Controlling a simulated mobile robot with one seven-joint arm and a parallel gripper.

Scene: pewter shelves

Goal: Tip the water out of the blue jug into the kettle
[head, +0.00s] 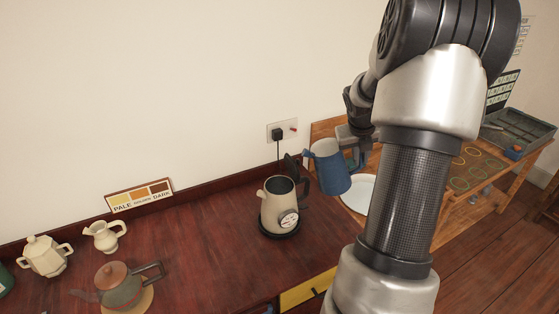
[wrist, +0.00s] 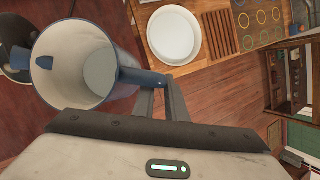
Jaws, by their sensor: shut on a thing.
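The blue jug (head: 332,172) is held in the air just right of the kettle, leaning slightly toward it, spout to the left. In the wrist view I look into the jug's pale inside (wrist: 85,60); a greyish round area shows at the bottom, and I cannot tell whether it is water. My gripper (head: 358,158) is shut on the jug's handle; its fingers also show in the wrist view (wrist: 160,98). The cream kettle (head: 275,207) stands upright with its lid open on a dark base, dial facing front. The jug and kettle appear apart.
A teapot (head: 120,285), a small cream jug (head: 104,236) and a cream pot (head: 46,257) stand at left. A sign (head: 139,196) leans by the wall. A white plate (head: 357,190) lies on the wooden bench behind the jug. A cord runs from the socket (head: 283,130) toward the kettle.

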